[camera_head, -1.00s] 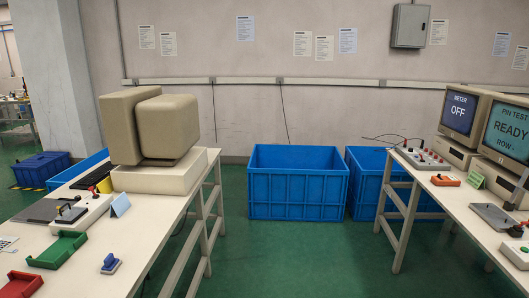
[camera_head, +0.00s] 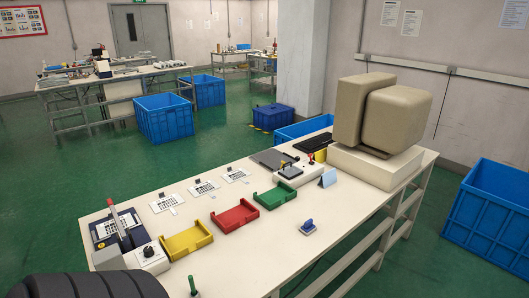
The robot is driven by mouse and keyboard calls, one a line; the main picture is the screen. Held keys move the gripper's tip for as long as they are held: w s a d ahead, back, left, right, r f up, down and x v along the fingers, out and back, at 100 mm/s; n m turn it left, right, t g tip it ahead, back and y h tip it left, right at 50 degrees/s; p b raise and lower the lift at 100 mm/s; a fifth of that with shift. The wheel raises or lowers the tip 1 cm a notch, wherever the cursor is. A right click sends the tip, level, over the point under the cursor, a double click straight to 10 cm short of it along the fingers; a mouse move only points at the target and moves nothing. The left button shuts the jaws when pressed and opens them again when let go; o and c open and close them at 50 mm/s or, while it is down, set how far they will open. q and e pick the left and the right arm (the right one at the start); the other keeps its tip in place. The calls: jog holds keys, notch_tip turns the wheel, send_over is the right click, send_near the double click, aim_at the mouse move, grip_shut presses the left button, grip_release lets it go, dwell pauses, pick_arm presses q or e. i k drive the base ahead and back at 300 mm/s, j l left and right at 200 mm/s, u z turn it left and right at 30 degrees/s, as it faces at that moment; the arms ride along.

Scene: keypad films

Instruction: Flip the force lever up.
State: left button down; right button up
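I cannot tell for certain which thing is the force lever. A dark blue device (camera_head: 104,240) stands at the near left end of the table, with a white printed sheet on it and an upright arm with a reddish tip (camera_head: 113,215). Beside it is a grey box with a black knob (camera_head: 149,251). Farther along the table, a white device with a dark plate (camera_head: 291,173) carries small upright parts, one of them red. No label reading force is legible. Neither of my grippers is in view.
The white table (camera_head: 262,247) holds yellow (camera_head: 187,241), red (camera_head: 235,217) and green (camera_head: 278,196) trays, a blue-handled stamp-like piece (camera_head: 308,226), a green stick (camera_head: 193,285), printed cards and a beige monitor (camera_head: 395,118). A blue crate (camera_head: 490,210) stands right of the table. Green floor lies open to the left.

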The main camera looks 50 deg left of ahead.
aim_at(110, 202)
jog(key=u, duration=2.6)
